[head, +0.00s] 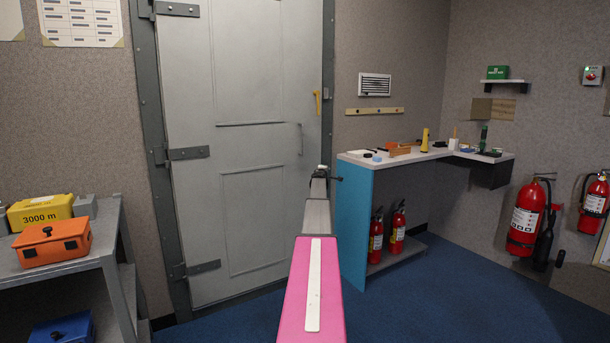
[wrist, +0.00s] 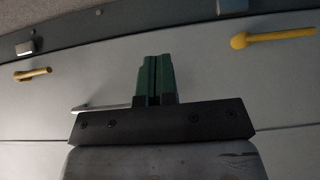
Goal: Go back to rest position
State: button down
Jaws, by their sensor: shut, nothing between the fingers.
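My gripper has green fingers (wrist: 156,78) in the wrist view, closed together with nothing between them. My arm stretches forward from the bottom of the head view, and its far end is in front of the right edge of the grey door. The fingers are too small to make out there. The grey door (head: 240,120) looks closed. It has a yellow handle (head: 317,103) and a thin metal pull (head: 300,139). In the wrist view, yellow handles show at the right (wrist: 272,37) and left (wrist: 33,74).
A grey shelf (head: 75,265) at left holds a yellow case (head: 40,212) and an orange case (head: 52,243). A counter (head: 440,154) right of my arm carries small items, with red extinguishers (head: 376,237) beneath. Blue floor (head: 430,300) is clear at the right front.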

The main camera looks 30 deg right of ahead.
jog(key=s+a+f+m+g+y, duration=0.25)
jog(key=s+a+f, duration=0.4)
jog(key=a, duration=0.95)
jog(key=s+a+f+m+g+y, duration=0.1)
jog(key=s+a+f+m+g, duration=0.15)
jog(key=s+a+f, duration=0.9)
jog(key=w+a+f+m+g+y, duration=0.1)
jog(key=a+f+m, duration=0.2)
jog(key=a, duration=1.7)
jog(key=s+a+f+g+y, duration=0.2)
jog(key=s+a+f+y, duration=0.1)
jog(key=s+a, duration=0.7)
jog(key=s+a+f+g+y, duration=0.2)
jog(key=s+a+f+y, duration=0.1)
jog(key=s+a, duration=0.7)
jog(key=s+a+f+g+y, duration=0.2)
jog(key=s+a+f+y, duration=0.1)
jog(key=s+a, duration=0.7)
jog(key=a, duration=0.4)
